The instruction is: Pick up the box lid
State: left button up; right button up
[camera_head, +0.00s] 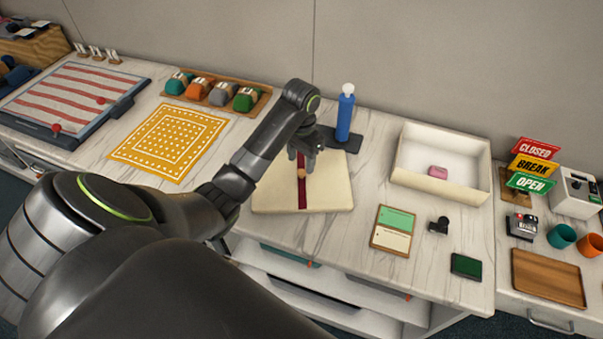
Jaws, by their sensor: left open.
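The box lid (329,192) is a flat cream square with a dark red band across it and a small tan knob (301,174) near its middle. It lies on the marble counter. My left gripper (302,160) is open and points down over the lid, close to the knob. I cannot tell whether the fingers touch the knob or sit around it. The gripper and wrist hide part of the lid's far side. An open cream box (467,190) stands to the right with a pink item (438,172) inside. My right gripper is not in view.
A blue bottle (345,115) stands on a dark mat just behind the lid. A green and white card board (393,230), a black stamp-like item (438,226) and a dark green pad (466,266) lie to the right. A yellow patterned cloth (169,144) lies left.

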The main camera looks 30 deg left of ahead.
aim_at(301, 171)
pick_arm(q)
jog(key=shift+f+b, duration=0.4)
jog(key=shift+b, duration=0.05)
jog(key=f, duration=0.1)
jog(key=f+b, duration=0.1)
jog(key=w+f+b, duration=0.1)
jog(key=shift+a, duration=0.25)
jog(key=shift+s+f, duration=0.1)
jog(key=shift+f, duration=0.55)
grip_shut()
